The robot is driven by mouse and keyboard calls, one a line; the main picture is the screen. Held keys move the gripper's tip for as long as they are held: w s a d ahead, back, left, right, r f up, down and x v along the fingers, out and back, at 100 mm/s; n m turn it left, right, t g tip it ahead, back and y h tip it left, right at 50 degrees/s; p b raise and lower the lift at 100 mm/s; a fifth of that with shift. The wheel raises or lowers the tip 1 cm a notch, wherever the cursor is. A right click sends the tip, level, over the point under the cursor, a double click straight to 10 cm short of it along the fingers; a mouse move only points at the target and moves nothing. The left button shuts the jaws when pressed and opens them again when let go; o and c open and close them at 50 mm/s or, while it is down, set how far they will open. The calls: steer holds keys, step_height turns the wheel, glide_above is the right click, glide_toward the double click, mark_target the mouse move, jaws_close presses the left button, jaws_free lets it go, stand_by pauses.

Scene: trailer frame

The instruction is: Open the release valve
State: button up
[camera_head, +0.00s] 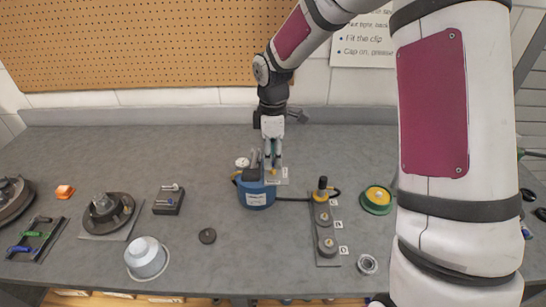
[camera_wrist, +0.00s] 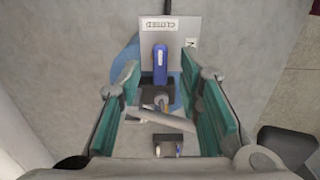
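A round blue tank (camera_head: 257,194) with a pale label stands on the grey bench. A blue lever handle (camera_wrist: 160,62) shows in the wrist view, pointing toward a plate (camera_wrist: 158,38) with a label that appears to read "CLOSED", upside down. A dark block and a grey metal bar (camera_wrist: 165,119) lie below the lever in the picture. My gripper (camera_head: 271,158) is above the tank, pointing down. In the wrist view its teal fingers (camera_wrist: 168,98) are wide apart, one on each side of the lever and bar, with nothing between them visibly gripped. My gripper hides part of the tank top.
A plate with knobs and a yellow-black fitting (camera_head: 323,215) stands right of the tank, joined by a dark hose. A pegboard (camera_head: 140,45) is behind.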

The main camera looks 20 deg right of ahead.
steer(key=shift+f, duration=0.6)
jaws_close()
